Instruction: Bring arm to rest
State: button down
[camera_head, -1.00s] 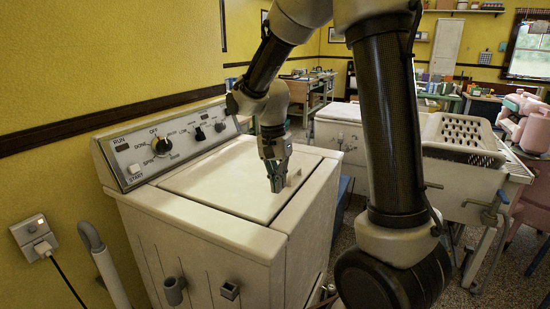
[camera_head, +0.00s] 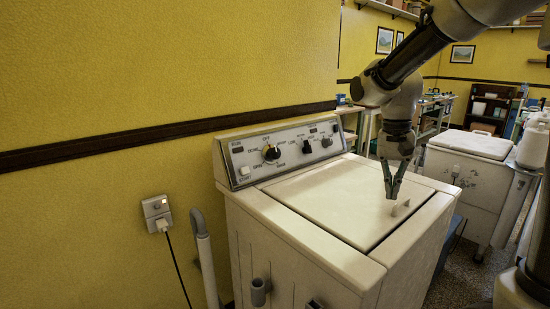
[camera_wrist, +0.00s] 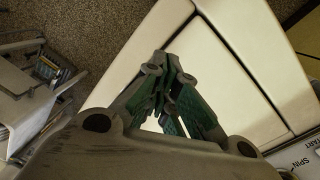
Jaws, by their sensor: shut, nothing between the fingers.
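My gripper (camera_head: 392,194) points down just above the washer's lid, beside the small lid handle (camera_head: 400,208). Its fingertips are together with nothing between them. The wrist view shows the gripper (camera_wrist: 165,65) from above, over the pale lid (camera_wrist: 222,85). In the head view the white washer (camera_head: 300,240) stands against the yellow wall with its lid (camera_head: 340,200) down. Its control panel (camera_head: 285,150) has dials and a START button at the back. I cannot tell whether the gripper touches the lid.
A wall socket with a plug (camera_head: 157,212) and a grey upright hose (camera_head: 205,255) are left of the washer. Dark shelves (camera_head: 490,105) and tables are farther back.

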jog(key=s+d+r+n+t, duration=0.2)
jog(key=s+d, duration=0.1)
jog(key=s, duration=0.6)
jog(key=s+d+r+n+t, duration=0.3)
jog(key=s, duration=0.6)
jog(key=shift+s+y, duration=0.3)
dwell(0.5)
